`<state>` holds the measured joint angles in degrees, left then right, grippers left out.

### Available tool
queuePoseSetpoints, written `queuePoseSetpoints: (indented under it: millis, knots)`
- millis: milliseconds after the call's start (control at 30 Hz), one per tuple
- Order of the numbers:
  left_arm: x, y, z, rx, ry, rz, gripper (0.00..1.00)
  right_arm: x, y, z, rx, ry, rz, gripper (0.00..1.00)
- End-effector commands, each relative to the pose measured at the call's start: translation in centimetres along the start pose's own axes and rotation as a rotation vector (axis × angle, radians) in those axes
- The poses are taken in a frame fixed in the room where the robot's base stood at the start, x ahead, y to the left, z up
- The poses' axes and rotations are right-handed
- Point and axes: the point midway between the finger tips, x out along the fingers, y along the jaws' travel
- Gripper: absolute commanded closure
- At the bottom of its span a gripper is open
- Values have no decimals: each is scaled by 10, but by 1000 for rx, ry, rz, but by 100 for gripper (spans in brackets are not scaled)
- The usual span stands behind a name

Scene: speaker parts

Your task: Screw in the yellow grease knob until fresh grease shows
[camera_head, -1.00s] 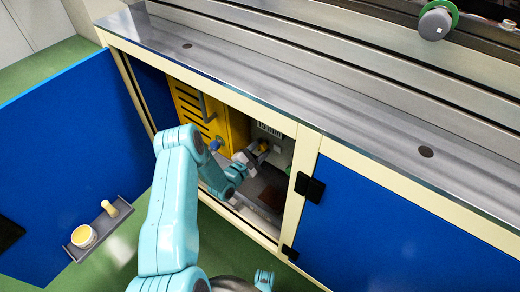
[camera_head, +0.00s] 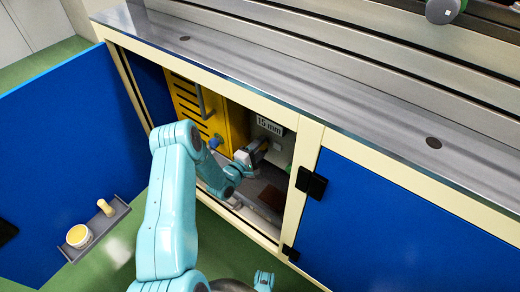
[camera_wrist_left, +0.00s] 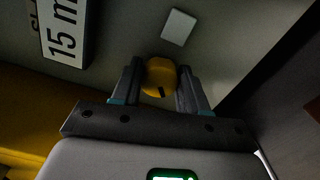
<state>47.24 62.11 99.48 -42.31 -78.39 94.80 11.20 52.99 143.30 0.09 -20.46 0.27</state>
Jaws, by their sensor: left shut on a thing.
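The yellow grease knob (camera_wrist_left: 158,76) sits between the two fingers of my left gripper (camera_wrist_left: 160,84) in the left wrist view. The gripper is shut on it, and a dark mark shows on the knob's face. In the head view my left arm reaches from the lower left into the open cabinet, and the left gripper (camera_head: 258,148) is at the inner back wall. The knob is mostly hidden there by the gripper. No fresh grease can be made out in either view. My right gripper is not clearly in view.
A "15 mm" label (camera_wrist_left: 64,30) and a small pale plate (camera_wrist_left: 178,27) are on the wall near the knob. A yellow box (camera_head: 196,108) stands left inside the cabinet. The open blue door (camera_head: 70,150) carries a tray (camera_head: 97,232) with a tub (camera_head: 79,237).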

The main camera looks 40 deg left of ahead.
Motion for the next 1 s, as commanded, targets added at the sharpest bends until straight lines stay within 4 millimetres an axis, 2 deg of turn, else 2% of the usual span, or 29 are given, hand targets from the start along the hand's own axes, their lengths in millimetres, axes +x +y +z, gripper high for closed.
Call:
queuePoseSetpoints:
  millis: [400,967,1000]
  knots:
    - [0,-2,-1,200,3,-1,87,8,4,-2,6,5,1,57]
    - [0,-1,-1,233,4,-1,87,8,5,-2,6,6,1,57]
    - [0,-1,-1,232,4,-1,50,8,5,-2,6,6,1,57]
